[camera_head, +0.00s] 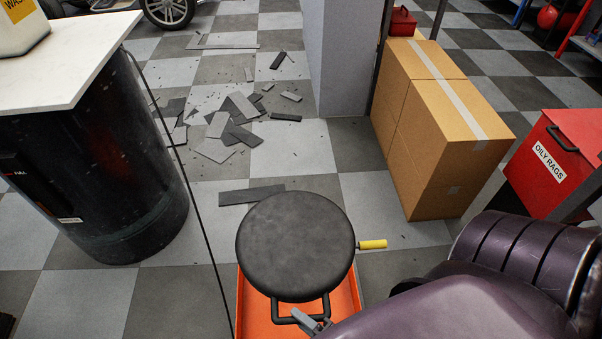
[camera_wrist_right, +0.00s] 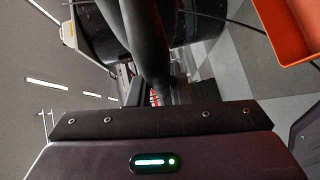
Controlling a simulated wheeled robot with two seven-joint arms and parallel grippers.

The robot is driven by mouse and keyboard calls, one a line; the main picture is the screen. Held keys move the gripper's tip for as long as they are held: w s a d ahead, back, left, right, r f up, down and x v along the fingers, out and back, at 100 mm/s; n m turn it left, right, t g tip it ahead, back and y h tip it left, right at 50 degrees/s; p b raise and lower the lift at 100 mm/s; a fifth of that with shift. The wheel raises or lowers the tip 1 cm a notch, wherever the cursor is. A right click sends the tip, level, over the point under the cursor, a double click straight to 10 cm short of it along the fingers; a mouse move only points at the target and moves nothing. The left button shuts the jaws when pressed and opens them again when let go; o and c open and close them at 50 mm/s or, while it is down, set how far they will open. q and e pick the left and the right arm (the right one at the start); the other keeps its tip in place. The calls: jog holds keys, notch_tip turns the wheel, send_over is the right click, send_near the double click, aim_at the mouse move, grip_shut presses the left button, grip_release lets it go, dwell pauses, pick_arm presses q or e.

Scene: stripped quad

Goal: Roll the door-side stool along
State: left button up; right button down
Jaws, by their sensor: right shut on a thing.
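The stool (camera_head: 295,245) has a round black seat with a black loop handle (camera_head: 301,318) on its near side and an orange tray base (camera_head: 345,300) below. My right gripper (camera_head: 318,322) is at the loop handle, at the bottom of the head view, and is shut on it. In the right wrist view a thick black bar (camera_wrist_right: 148,45) runs down to the jaws, and part of the orange tray (camera_wrist_right: 285,35) shows at upper right. The fingertips are mostly hidden there. My left gripper is not in view. The stool's wheels are hidden.
Broken grey tiles (camera_head: 232,125) litter the checkered floor ahead. A black drum (camera_head: 95,150) with a white top stands left, with a dark cable (camera_head: 190,190) beside it. Cardboard boxes (camera_head: 435,140) and a red bin (camera_head: 550,165) stand right. A yellow handle (camera_head: 372,244) sticks out beside the seat.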

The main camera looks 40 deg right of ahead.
jog(key=c, duration=1.3)
grip_release()
jog(key=v, duration=0.8)
jog(key=shift+w, duration=0.1)
